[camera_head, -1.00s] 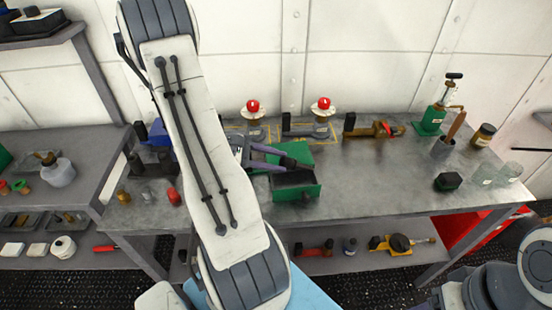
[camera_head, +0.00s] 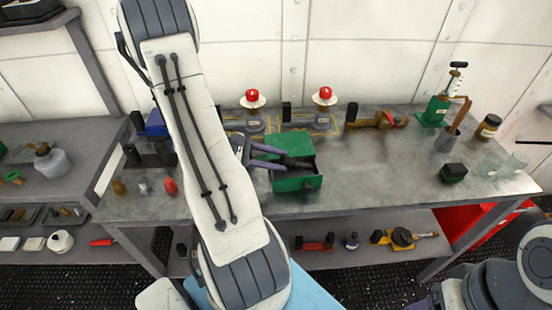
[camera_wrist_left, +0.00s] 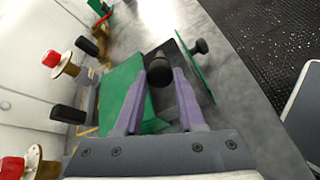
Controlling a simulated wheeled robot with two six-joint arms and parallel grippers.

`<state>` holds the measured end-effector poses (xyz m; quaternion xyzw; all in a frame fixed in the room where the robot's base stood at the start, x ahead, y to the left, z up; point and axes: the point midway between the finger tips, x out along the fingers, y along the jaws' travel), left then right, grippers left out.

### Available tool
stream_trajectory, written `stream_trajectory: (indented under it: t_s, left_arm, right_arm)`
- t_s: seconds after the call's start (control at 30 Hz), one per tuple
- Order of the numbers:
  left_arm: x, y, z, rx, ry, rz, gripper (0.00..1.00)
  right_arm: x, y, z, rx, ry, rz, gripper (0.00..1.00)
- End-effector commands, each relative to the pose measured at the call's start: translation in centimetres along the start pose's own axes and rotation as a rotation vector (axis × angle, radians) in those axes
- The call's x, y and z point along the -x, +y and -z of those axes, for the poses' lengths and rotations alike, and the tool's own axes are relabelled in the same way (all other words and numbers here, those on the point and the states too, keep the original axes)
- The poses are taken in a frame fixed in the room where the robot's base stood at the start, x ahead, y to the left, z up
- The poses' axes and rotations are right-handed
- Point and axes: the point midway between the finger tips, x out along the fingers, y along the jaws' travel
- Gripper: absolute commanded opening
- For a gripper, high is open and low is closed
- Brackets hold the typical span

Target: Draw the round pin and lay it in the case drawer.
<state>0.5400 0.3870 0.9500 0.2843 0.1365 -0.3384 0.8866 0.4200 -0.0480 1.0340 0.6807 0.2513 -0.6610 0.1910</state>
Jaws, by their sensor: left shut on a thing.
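My left gripper (camera_head: 286,157) is shut on the round pin (camera_head: 298,163), which shows a dark rounded end. The case (camera_head: 288,141) is a green box on the bench. Its drawer (camera_head: 298,184) is pulled open toward the front, with a dark inside. The held pin appears over the drawer opening; I cannot tell its height above the drawer floor. My right gripper is not in view.
Two red-topped fixtures (camera_head: 252,98) (camera_head: 325,96) stand behind the case, in yellow outlines. The bench (camera_head: 375,175) right of the drawer is clear.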

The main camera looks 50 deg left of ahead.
Motion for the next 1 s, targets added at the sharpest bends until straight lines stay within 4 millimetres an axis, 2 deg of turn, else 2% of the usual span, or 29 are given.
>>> stream_trajectory:
  t_s: [0.03,0.1,0.13,0.43,0.53,1.0]
  left_arm:
    - [0.0,0.0,0.0,0.000,-0.001,0.000,0.42]
    - [0.0,0.0,0.0,0.000,-0.001,0.000,0.69]
    - [0.0,0.0,0.0,0.000,-0.001,0.000,0.74]
    - [0.1,0.0,0.0,0.000,0.001,0.000,0.74]
    - [0.8,0.0,0.1,-0.001,0.001,-0.002,0.74]
    - [9.1,0.0,0.1,-0.002,0.002,-0.003,0.74]
  right_arm:
    - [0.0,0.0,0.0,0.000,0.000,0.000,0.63]
    - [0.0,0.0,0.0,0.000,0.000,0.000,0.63]
    - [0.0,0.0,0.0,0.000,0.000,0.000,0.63]
    - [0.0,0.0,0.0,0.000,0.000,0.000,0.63]
    - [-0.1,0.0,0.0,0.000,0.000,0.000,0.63]
    - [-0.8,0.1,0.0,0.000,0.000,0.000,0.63]
